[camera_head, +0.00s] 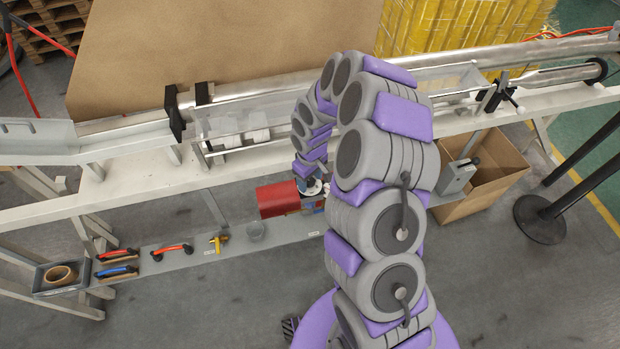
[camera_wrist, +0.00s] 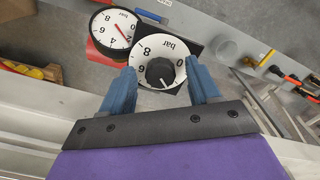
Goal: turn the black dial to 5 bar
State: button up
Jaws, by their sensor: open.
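The black dial (camera_wrist: 160,72) sits in the middle of a round white scale (camera_wrist: 145,54) marked in bar, in the wrist view. The scale is on a black plate, and I cannot read the dial's setting surely. My gripper (camera_wrist: 159,69) is open, with one blue finger to the left of the dial and one to the right. I cannot tell whether they touch it. A pressure gauge (camera_wrist: 115,29) with a red needle stands to the upper left. In the head view my gripper (camera_head: 311,187) is small beside a red box (camera_head: 278,198), and the dial cannot be made out.
A grey lower shelf (camera_head: 200,259) holds a yellow tool (camera_head: 218,240), a clear cup (camera_head: 256,230), several brushes or handles and a bin with a tape roll (camera_head: 60,275). A white machine frame (camera_head: 130,180) runs above. A cardboard box (camera_head: 490,175) stands to the right.

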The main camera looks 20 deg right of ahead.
jog(key=shift+c, duration=0.2)
jog(key=c, duration=1)
jog(key=shift+m, duration=0.3)
jog(key=m+p, duration=0.1)
jog(key=m, duration=0.1)
jog(key=shift+r+m, duration=0.1)
jog(key=shift+m, duration=0.3)
jog(key=m+p, duration=0.1)
jog(key=m, duration=0.3)
jog(key=shift+m, duration=0.3)
jog(key=m+p, duration=0.1)
jog(key=m, duration=0.2)
jog(key=shift+a+m, duration=0.1)
jog(key=shift+m, duration=0.2)
jog(key=shift+m+p, duration=0.8)
jog(key=shift+m, duration=1.2)
